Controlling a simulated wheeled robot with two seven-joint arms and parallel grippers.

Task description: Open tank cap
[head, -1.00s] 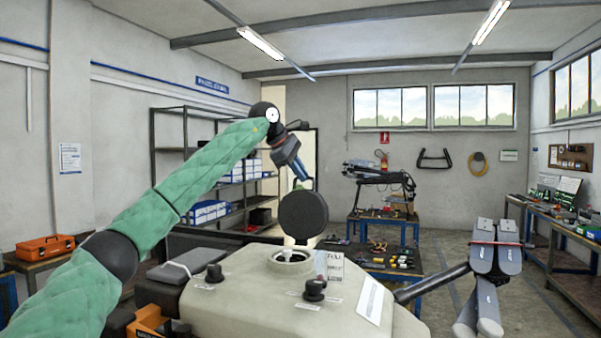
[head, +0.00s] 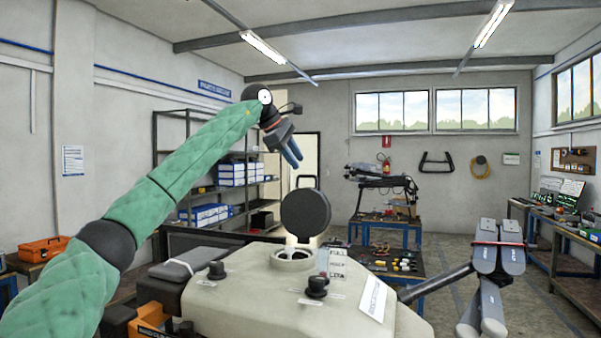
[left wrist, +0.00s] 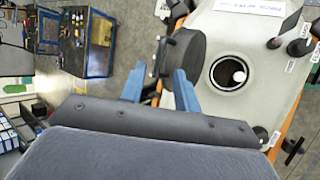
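The tank (head: 250,300) is a pale box with a round opening (head: 293,260) on top. Its black round cap (head: 305,213) stands tilted up beside the opening, on the far side. In the left wrist view the cap (left wrist: 187,58) is seen partly edge-on, and the dark opening (left wrist: 234,73) is uncovered with a white round thing inside. My left gripper (head: 292,160) is above and left of the cap, apart from it in the head view. Its blue fingers (left wrist: 160,88) are spread with nothing clearly held between them. My right gripper is not in view.
Black knobs (head: 317,286) and a label stand (head: 336,262) are on the tank top. Folded grey drone arms (head: 497,260) stick out at right. A blue workbench (head: 385,265) with small parts is behind the tank. Shelves (head: 215,185) stand at the left wall.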

